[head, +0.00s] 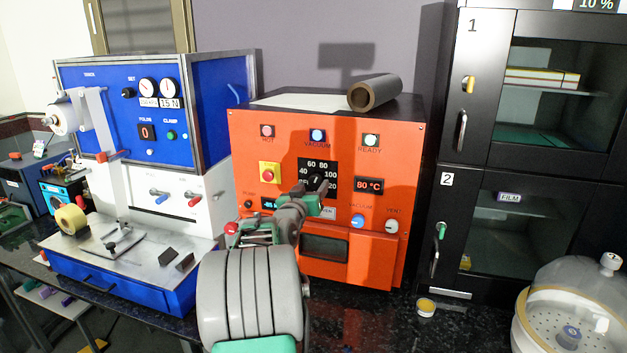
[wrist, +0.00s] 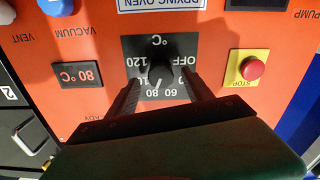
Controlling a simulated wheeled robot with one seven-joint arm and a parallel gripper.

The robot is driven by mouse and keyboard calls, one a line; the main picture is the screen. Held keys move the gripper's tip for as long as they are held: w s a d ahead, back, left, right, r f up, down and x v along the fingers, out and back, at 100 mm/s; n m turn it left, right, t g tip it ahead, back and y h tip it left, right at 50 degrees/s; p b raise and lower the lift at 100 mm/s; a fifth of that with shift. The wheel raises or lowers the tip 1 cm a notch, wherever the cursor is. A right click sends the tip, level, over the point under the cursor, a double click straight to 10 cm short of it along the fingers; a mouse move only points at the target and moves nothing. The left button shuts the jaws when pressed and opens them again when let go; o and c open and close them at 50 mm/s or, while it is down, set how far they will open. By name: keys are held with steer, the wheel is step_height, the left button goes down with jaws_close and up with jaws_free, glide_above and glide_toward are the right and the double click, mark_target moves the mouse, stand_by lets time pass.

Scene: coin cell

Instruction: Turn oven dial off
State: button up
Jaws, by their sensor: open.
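The orange drying oven (head: 250,150) stands on the dark counter. Its black dial (head: 317,180) sits on a black plate marked 40, 60, 80, 100, 120 and OFF. The wrist view shows the dial (wrist: 161,74) upside down, its white mark pointing near 80. My gripper (head: 316,192) is at the dial plate, partly covering its lower part. In the wrist view my gripper (wrist: 163,76) is open, with one dark finger on each side of the dial. I cannot tell whether the fingers touch the knob. The display (head: 369,186) reads 80 °C.
A red stop button (wrist: 252,68) on a yellow plate is beside the dial. A blue vacuum knob (head: 357,221) and a vent knob (head: 391,226) are to the lower right. A grey roll (head: 374,92) lies on the oven. A black cabinet (head: 480,150) stands at right.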

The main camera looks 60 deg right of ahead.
mark_target(315, 181)
steer(key=shift+w+d, duration=0.2)
steer(key=shift+d, duration=0.9)
jaws_close()
